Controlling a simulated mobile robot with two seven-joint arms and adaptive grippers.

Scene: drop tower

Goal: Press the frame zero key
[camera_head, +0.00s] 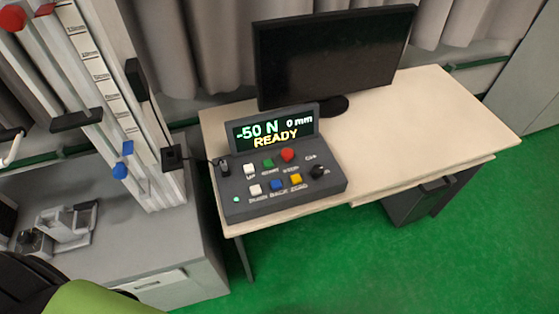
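A dark grey control box (236,206) sits on the left part of the desk. Its tilted display (275,132) reads "-50 N", "0 mm" and "READY". A yellow key (296,179) is in the front row, right of a blue key (276,185) and a white key (255,190); the small label under the yellow one seems to read "ZERO". Behind them are another white key (249,169), a green key (268,163) and a red round button (287,155). Neither gripper is in view, and nothing covers the keys.
A black monitor (335,60) stands behind the box on the pale desk (440,110). The drop tower (115,90) with its scale stands at left on a grey cabinet (165,270). The desk's right side is clear.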

